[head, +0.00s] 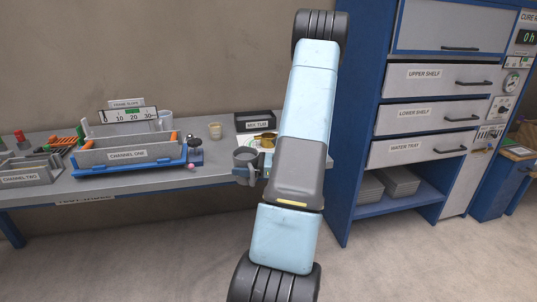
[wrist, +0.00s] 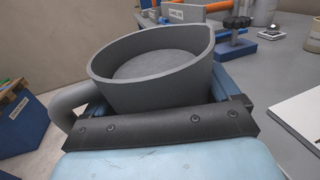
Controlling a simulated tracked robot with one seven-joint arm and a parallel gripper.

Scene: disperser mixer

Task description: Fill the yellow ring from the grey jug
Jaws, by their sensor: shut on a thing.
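The grey jug (head: 245,157) is held near the right end of the bench. My gripper (head: 247,173) is shut on it. In the wrist view the jug (wrist: 140,85) fills the middle, close to upright, with its handle at lower left and a flat grey surface inside. The yellow ring (head: 265,139) is just beyond the jug to the right, on or by a white sheet. My arm and the jug hide part of it, and I cannot see inside it. The ring does not show in the wrist view.
A dark tub marked MIX TUB (head: 255,121) stands behind the ring. A blue drawer cabinet (head: 355,130) stands right of the bench.

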